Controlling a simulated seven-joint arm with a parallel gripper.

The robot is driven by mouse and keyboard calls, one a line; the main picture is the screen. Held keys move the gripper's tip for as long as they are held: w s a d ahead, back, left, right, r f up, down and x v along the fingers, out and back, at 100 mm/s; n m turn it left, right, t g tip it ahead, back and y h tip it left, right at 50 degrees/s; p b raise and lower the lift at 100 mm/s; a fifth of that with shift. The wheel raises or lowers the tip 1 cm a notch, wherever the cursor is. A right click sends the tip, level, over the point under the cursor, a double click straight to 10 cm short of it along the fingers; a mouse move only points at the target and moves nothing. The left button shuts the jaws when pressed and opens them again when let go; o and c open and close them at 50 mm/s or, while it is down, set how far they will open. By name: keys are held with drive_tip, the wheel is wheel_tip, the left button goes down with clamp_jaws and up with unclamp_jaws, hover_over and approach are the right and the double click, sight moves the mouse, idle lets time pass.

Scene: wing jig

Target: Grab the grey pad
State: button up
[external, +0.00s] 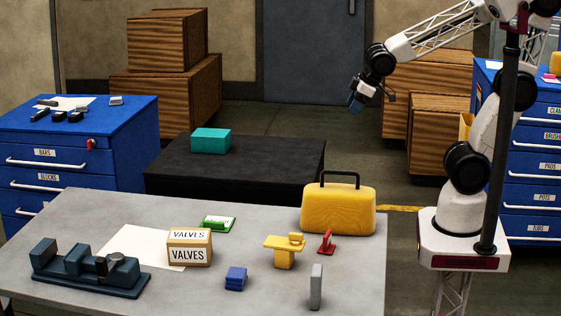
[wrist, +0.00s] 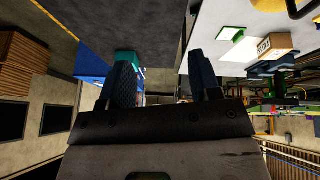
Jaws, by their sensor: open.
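A grey upright slab (external: 316,287), the thing that best fits the grey pad, stands on the grey table near its front edge in the external view. I cannot make it out in the wrist view. My gripper (external: 357,102) is high in the air at the upper right, beyond the table and far from the slab. In the wrist view my gripper (wrist: 162,62) shows two dark fingers spread apart with nothing between them.
Near the slab stand a blue block (external: 236,278), a yellow fixture (external: 284,252), a red bracket (external: 326,242) and a yellow case (external: 338,212). A valves box (external: 189,248) and dark vise (external: 90,272) are farther left. A teal block (external: 211,140) sits on the black bench.

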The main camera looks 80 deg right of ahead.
drive_tip(key=w+a+f+n+t+y, duration=0.2)
drive_tip(key=w+a+f+n+t, duration=0.15)
drive_tip(key=w+a, duration=0.95)
drive_tip(key=w+a+f+n+y, duration=0.1)
drive_tip(key=w+a+n+y, duration=0.1)
drive_tip(key=a, duration=0.6)
drive_tip(key=w+a+f+n+y, duration=0.2)
drive_tip(key=w+a, duration=0.1)
drive_tip(key=a, duration=0.4)
drive_tip(key=s+a+f+n+g+y, duration=0.2)
drive_tip(key=s+a+f+n+g, duration=0.1)
drive_tip(key=a, duration=0.7)
drive_tip(key=s+a+f+n+g+y, duration=0.3)
drive_tip(key=s+a+f, duration=0.2)
drive_tip(key=a, duration=0.6)
drive_tip(key=s+a+f+n+g+y, duration=0.3)
drive_tip(key=s+a+f, duration=0.2)
drive_tip(key=a, duration=0.5)
drive_tip(key=shift+a+f, duration=0.2)
drive_tip(key=shift+f, duration=0.5)
drive_tip(key=shift+a, duration=0.1)
drive_tip(key=shift+x, duration=1.2)
